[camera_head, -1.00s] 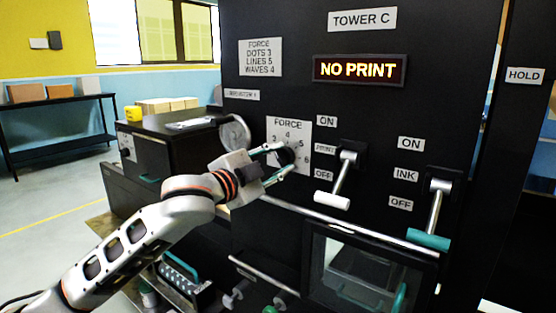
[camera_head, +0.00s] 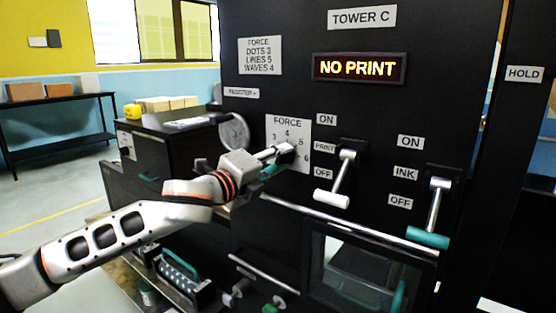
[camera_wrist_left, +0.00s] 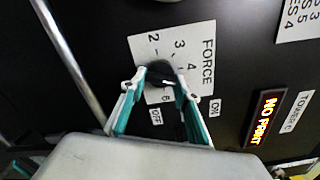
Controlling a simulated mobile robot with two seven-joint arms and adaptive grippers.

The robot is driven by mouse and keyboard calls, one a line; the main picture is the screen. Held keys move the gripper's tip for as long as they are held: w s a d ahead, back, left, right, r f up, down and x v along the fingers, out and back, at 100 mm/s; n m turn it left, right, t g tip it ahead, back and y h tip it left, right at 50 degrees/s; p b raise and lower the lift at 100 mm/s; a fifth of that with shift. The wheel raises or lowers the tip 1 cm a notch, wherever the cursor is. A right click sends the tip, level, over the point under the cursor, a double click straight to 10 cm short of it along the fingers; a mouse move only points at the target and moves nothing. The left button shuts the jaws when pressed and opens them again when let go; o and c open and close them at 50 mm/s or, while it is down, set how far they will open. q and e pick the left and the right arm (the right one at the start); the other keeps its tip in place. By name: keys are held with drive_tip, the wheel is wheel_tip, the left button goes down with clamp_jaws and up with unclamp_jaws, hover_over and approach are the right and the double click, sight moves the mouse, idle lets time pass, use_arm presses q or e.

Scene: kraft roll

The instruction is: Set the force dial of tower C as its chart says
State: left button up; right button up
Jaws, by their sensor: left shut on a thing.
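The white force dial plate (camera_head: 300,128) on tower C's black front carries numbers around a dark knob. In the left wrist view the dark knob (camera_wrist_left: 160,70) sits between the fingers of my left gripper (camera_wrist_left: 160,84), which is shut on it. My left gripper also shows in the head view (camera_head: 281,158), covering the knob. Which number the knob points at cannot be told. The chart (camera_head: 260,56) above reads FORCE, DOTS 3, LINES 5, WAVES 4. My right gripper is not in view.
The display (camera_head: 360,68) reads NO PRINT. A white-handled print lever (camera_head: 340,180) and a teal-handled ink lever (camera_head: 433,215) stick out to the right of the dial. A metal rail (camera_head: 350,226) runs below. A black cabinet (camera_head: 165,150) stands at left.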

use_arm(q)
drive_tip(key=shift+f+m, duration=0.1)
drive_tip(key=shift+m, duration=2.1)
drive_tip(key=o, duration=1.1)
drive_tip(key=shift+a, duration=0.1)
drive_tip(key=v, duration=1.2)
